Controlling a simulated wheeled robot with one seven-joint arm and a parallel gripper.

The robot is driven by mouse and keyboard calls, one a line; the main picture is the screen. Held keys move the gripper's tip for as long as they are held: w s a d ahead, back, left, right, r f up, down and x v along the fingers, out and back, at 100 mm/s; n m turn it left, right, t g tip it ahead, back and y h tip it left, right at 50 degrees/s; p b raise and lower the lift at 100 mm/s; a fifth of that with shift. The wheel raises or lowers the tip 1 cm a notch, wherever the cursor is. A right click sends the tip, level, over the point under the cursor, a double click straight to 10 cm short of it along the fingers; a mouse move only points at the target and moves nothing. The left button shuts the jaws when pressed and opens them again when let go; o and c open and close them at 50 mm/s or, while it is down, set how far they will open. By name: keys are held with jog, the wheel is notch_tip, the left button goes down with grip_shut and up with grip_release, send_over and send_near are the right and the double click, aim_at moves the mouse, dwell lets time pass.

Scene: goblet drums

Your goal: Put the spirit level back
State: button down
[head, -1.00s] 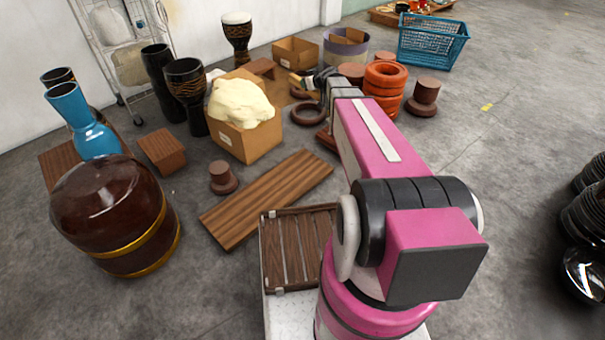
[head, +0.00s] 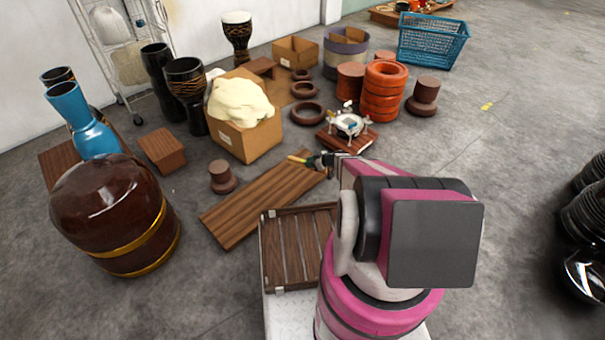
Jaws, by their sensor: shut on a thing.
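My gripper (head: 324,160) is shut on a small, slim yellow and dark thing, which I take to be the spirit level (head: 298,160). It sticks out to the left of the jaws. The gripper and the level appear in front of the far right end of a long striped wooden board (head: 250,207) on the floor. I cannot tell their height above it. The jaws cover part of the level.
A cardboard box (head: 247,142) with a cream lump stands behind the board. A low dark stand (head: 350,146) bearing a metal ring device is just beyond the gripper. Orange rings (head: 383,105) are stacked farther back. A slatted wooden tray (head: 283,250) lies nearer.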

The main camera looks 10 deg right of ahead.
jog(key=f, duration=0.1)
jog(key=s+f, duration=0.1)
jog(key=f, duration=0.1)
jog(key=shift+s, duration=0.1)
jog(key=shift+f, duration=0.25)
jog(key=w+f, duration=0.2)
jog(key=w, duration=0.1)
jog(key=w+f, duration=0.2)
jog(key=w, duration=0.2)
jog(key=w+a+f, duration=0.1)
jog(key=w+f, duration=0.1)
jog(key=w, duration=0.2)
jog(key=shift+w+f, duration=0.25)
jog(key=shift+f, duration=2.15)
jog(key=c, duration=0.9)
grip_release()
jog(key=shift+r, duration=0.1)
